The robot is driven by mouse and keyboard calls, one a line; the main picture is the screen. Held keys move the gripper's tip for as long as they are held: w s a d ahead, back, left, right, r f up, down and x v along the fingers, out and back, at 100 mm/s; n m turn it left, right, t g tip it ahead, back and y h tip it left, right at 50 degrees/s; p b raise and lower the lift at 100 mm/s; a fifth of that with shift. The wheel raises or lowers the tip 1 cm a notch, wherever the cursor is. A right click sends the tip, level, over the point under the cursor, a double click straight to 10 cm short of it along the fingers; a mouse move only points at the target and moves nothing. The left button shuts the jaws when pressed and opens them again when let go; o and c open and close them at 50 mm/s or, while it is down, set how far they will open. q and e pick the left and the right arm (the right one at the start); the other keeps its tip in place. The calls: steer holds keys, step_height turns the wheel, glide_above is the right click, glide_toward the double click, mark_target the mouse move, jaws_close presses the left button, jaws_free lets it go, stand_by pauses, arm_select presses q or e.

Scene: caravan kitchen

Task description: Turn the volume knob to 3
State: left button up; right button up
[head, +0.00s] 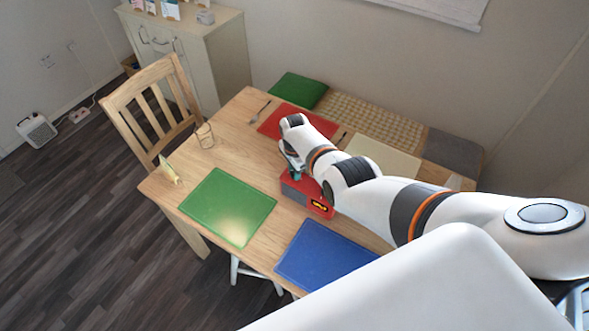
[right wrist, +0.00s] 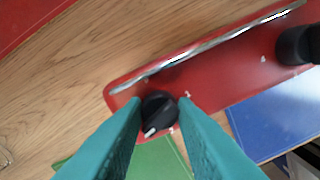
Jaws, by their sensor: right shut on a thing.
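A red radio (head: 306,197) stands on the wooden table between the placemats. My right gripper (head: 292,174) reaches down onto its top. In the right wrist view, the red panel (right wrist: 225,75) carries a black knob (right wrist: 158,112) near its rounded end. The teal fingers of my right gripper (right wrist: 160,106) are shut on this knob, one on each side. The knob's white pointer line is towards the lower left of the picture. Small pale marks stand around the knob, too small to read surely. A second black knob (right wrist: 293,45) sits further right on the panel. My left gripper is not in view.
The table (head: 172,190) bears green (head: 228,207), blue (head: 325,258), red (head: 285,122) and cream (head: 385,158) placemats. A glass (head: 205,136) and a small upright card (head: 169,170) stand near the left edge. A wooden chair (head: 150,105) is at the left, a cushioned bench behind.

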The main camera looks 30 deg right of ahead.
steer(key=shift+m, duration=1.6)
steer(key=o, duration=1)
steer(key=shift+r+p, duration=0.3)
steer(key=shift+r, duration=0.2)
step_height(320, 180, up, 11)
steer(key=shift+r, duration=0.1)
